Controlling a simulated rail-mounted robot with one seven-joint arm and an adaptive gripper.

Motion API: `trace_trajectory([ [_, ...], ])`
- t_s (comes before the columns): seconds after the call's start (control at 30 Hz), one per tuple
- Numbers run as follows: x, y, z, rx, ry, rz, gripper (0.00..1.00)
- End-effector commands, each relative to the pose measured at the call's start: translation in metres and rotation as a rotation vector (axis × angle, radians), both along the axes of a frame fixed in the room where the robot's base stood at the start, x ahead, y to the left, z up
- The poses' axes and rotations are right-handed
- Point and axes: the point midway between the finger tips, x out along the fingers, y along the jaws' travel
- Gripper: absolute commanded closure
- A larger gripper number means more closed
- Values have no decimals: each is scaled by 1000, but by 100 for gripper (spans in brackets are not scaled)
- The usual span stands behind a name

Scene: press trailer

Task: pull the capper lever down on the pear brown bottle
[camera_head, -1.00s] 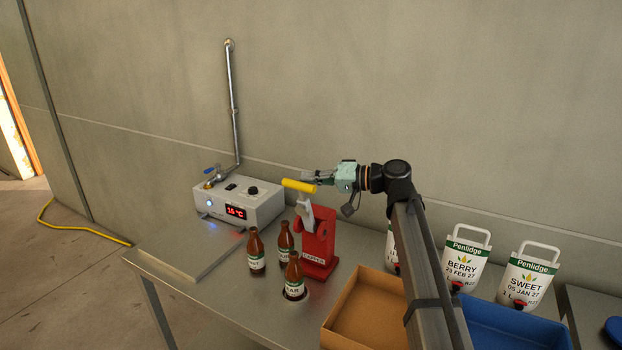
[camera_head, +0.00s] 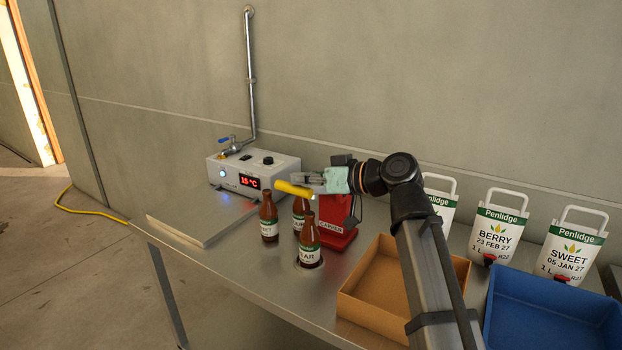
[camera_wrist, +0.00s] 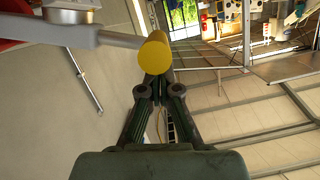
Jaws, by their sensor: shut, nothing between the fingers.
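The brown bottle with the partly readable label ending "AR" (camera_head: 309,243) stands upright at a round fitting on the table, in front of the red capper (camera_head: 337,226). The capper lever's yellow handle (camera_head: 294,189) sticks out toward the left, just above the bottle tops. My gripper (camera_head: 312,178) is at the handle's upper right side, with shut, empty fingers. In the wrist view the handle's round yellow end (camera_wrist: 155,62) lies at the shut fingertips (camera_wrist: 156,84), apparently touching. The grey lever arm (camera_wrist: 85,36) runs left from it. Whether the capper head meets the bottle is hidden.
Two more brown bottles (camera_head: 268,218) stand behind and left. A grey control box (camera_head: 252,174) with a pipe is at the back left. A cardboard tray (camera_head: 375,322) and a blue tray (camera_head: 545,335) lie right, with white pouches (camera_head: 497,228) behind.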

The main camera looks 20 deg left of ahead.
Motion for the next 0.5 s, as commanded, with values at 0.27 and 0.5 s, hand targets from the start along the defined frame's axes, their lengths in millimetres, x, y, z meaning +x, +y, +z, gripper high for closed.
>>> trace_trajectory([
  [0.27,-22,3,-47,-38,-223,0,100],
  [0.5,-27,4,-67,-48,-283,0,100],
])
